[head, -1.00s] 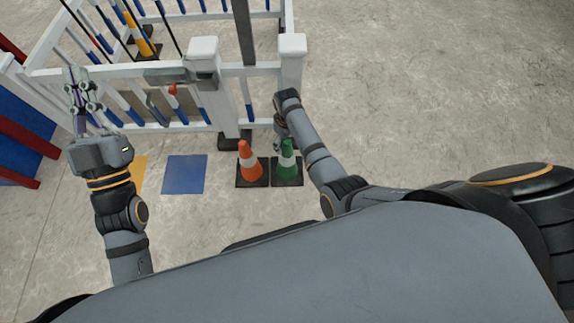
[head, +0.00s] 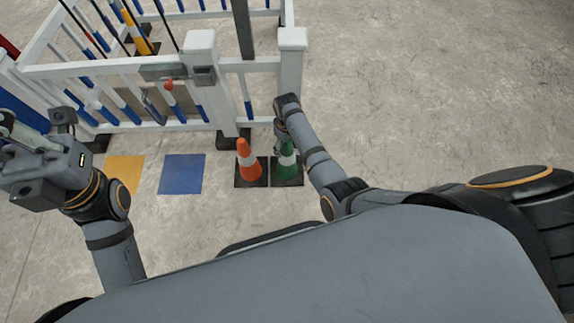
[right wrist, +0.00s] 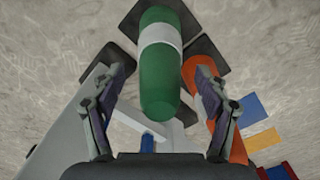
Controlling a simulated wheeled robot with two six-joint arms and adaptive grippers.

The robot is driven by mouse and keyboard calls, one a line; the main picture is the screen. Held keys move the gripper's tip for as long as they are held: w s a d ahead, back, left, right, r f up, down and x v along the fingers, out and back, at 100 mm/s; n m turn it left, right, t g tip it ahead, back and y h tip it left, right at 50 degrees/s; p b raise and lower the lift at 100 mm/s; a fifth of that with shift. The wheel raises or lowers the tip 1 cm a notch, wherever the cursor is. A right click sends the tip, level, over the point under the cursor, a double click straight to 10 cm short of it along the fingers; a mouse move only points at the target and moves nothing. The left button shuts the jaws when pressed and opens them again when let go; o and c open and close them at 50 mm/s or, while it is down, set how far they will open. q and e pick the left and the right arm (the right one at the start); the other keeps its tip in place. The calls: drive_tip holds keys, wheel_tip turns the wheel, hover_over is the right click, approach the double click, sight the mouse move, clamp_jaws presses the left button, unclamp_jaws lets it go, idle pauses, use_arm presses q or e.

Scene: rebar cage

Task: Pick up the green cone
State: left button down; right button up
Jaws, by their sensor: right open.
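The green cone (head: 288,165) with a white band stands on a black square base, beside the white fence. In the right wrist view the green cone (right wrist: 160,80) points up between my fingers. My right gripper (right wrist: 170,92) is open, with one finger on each side of the cone and a gap to it. In the head view my right gripper (head: 284,142) is over the cone's top and partly hides it. My left gripper (head: 30,130) is at the left edge, partly cut off, away from the cone; its jaw state is unclear.
An orange cone (head: 247,160) stands close to the left of the green one; it is also close to one finger in the right wrist view (right wrist: 203,85). A white fence (head: 290,75) is just behind. Yellow (head: 125,172) and blue (head: 181,174) floor squares lie left. Floor at right is clear.

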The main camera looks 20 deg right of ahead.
drive_tip(key=shift+f, duration=0.7)
drive_tip(key=shift+r, duration=0.1)
clamp_jaws()
